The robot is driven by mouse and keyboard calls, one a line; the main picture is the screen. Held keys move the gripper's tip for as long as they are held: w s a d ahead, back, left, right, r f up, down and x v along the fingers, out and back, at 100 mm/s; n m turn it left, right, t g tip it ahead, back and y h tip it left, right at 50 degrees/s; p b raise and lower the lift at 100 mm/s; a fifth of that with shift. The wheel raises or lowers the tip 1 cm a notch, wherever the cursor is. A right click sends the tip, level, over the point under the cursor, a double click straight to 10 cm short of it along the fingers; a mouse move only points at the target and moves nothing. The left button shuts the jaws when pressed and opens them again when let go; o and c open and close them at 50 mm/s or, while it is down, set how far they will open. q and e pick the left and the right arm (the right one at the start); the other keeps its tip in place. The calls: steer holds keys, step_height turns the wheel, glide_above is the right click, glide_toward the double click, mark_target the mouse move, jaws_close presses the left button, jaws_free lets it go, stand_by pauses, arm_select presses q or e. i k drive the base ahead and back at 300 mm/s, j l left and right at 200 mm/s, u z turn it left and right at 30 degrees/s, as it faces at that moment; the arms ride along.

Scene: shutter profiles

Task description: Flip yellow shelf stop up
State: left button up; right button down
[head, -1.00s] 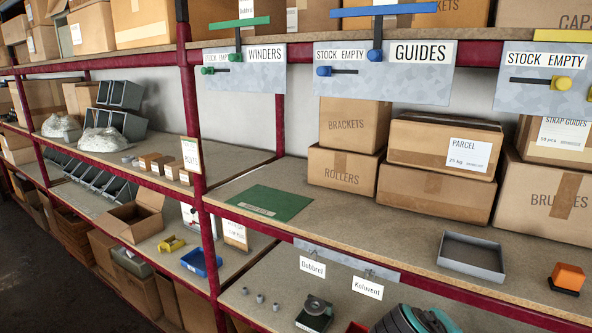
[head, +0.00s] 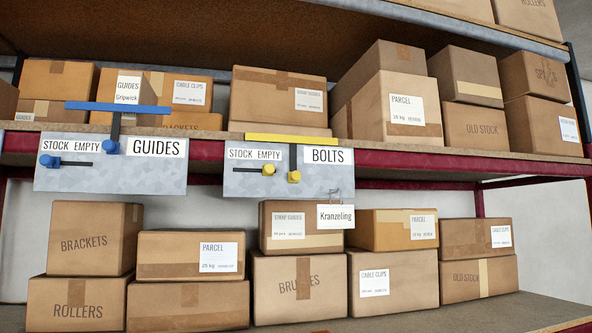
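The yellow shelf stop (head: 291,139) is a flat yellow bar along the top edge of a grey metal plate labelled BOLTS (head: 240,184), in the middle of the head view. The bar sits low, level with the shelf edge. A dark stem runs down from it to a yellow knob (head: 294,177). A second yellow knob (head: 268,170) is at the right end of a dark horizontal slot, beside the STOCK EMPTY label. Neither of my grippers is in view.
The blue stop (head: 118,107) on the GUIDES plate to the left stands raised above the shelf edge; its slot knob (head: 46,160) is at the left end. A Kranzeling tag (head: 330,215) hangs below the BOLTS plate. Boxes fill both shelves behind.

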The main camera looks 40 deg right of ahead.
mark_target(294, 176)
steer(key=z, duration=1.25)
